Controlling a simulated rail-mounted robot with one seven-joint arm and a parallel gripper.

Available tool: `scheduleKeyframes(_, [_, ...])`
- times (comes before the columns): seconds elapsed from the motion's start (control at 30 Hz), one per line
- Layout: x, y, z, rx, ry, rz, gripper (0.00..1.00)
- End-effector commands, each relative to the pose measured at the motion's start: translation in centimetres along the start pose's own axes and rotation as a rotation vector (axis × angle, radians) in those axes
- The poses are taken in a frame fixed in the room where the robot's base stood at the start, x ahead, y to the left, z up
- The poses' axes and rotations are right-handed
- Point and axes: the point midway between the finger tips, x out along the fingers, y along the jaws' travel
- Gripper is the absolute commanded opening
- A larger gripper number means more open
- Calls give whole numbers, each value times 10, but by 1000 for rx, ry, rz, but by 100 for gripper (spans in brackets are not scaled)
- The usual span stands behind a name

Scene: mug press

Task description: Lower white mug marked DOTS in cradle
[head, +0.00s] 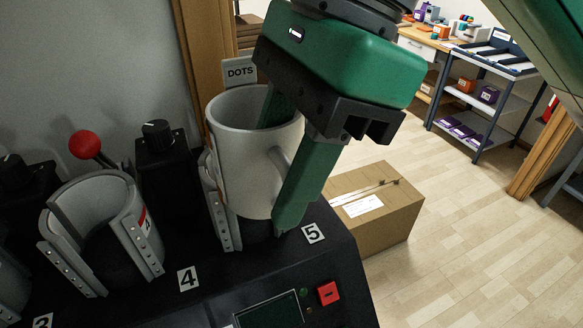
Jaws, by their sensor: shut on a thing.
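A white mug (231,155) stands roughly upright at the press station with the label 5. My gripper (282,165) is shut on the mug's wall, with one finger inside the mug and the other outside on the right, near the handle (279,163). A grey cradle (224,222) with a bolted flange shows at the mug's lower left. The mug's lower part is at the cradle, above a dark base (252,229). The far side of the cradle is hidden, and I cannot tell whether the mug's bottom rests.
An empty open cradle (70,248) stands to the left, by label 4 (188,278). A red-knobbed lever (85,145) and a black knob (156,133) rise behind. A red button (328,293) is at the front. A cardboard box (385,215) stands on the floor.

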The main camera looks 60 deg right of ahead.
Motion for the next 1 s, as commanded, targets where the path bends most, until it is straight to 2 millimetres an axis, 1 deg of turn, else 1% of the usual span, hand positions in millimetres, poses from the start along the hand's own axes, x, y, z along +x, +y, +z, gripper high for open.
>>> scheduleKeyframes(0.1, [-2, -11, 2, -1, -2, 1, 9])
scheduleKeyframes(0.9, [-3, -86, 3, 0, -1, 0, 9])
scheduleKeyframes(1.0, [13, -86, -4, -1, 0, 0, 9])
